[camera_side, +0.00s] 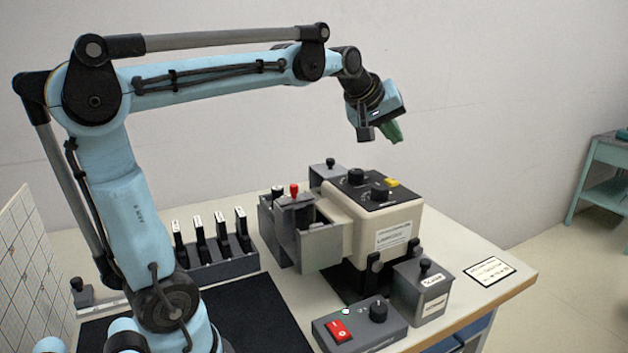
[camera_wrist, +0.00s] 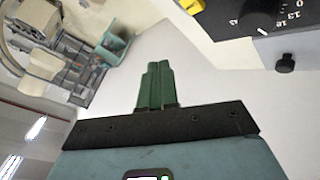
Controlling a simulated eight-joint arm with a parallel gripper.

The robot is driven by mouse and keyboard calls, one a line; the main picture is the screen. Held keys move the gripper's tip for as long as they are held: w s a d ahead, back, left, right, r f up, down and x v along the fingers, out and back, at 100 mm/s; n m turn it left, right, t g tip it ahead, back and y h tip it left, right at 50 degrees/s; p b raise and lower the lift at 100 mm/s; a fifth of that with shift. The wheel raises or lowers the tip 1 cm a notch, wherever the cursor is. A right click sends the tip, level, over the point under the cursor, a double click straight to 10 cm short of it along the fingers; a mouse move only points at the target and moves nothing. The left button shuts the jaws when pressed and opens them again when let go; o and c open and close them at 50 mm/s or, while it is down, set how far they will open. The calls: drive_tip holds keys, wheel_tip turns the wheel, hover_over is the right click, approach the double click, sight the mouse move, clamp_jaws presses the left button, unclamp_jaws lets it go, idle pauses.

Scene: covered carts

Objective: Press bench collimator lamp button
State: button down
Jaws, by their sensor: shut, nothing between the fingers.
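The bench collimator (camera_side: 385,230) is a cream box with a black top panel, standing near the middle of the bench. In the wrist view the yellow button (camera_wrist: 192,5) is cut off at the top edge, left of a dial scale on the black panel (camera_wrist: 245,22). My gripper (camera_side: 397,138) has green fingers and hangs above the collimator, clear of the button. Its fingers are together and empty in the wrist view (camera_wrist: 158,68).
A grey control box (camera_side: 360,325) with a red switch and black knob stands in front, beside a lidded grey box (camera_side: 420,290). A rack of black pieces (camera_side: 215,258) stands left. A label card (camera_side: 489,271) lies right. The air around my gripper is clear.

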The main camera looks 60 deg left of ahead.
sight(388, 181)
drive_tip(key=shift+f, duration=3.15)
drive_tip(key=shift+f, duration=0.1)
drive_tip(key=shift+f, duration=0.3)
drive_tip(key=shift+f, duration=0.35)
drive_tip(key=shift+r, duration=0.1)
idle(0.4)
drive_tip(key=shift+r, duration=0.7)
drive_tip(key=shift+r, duration=2.5)
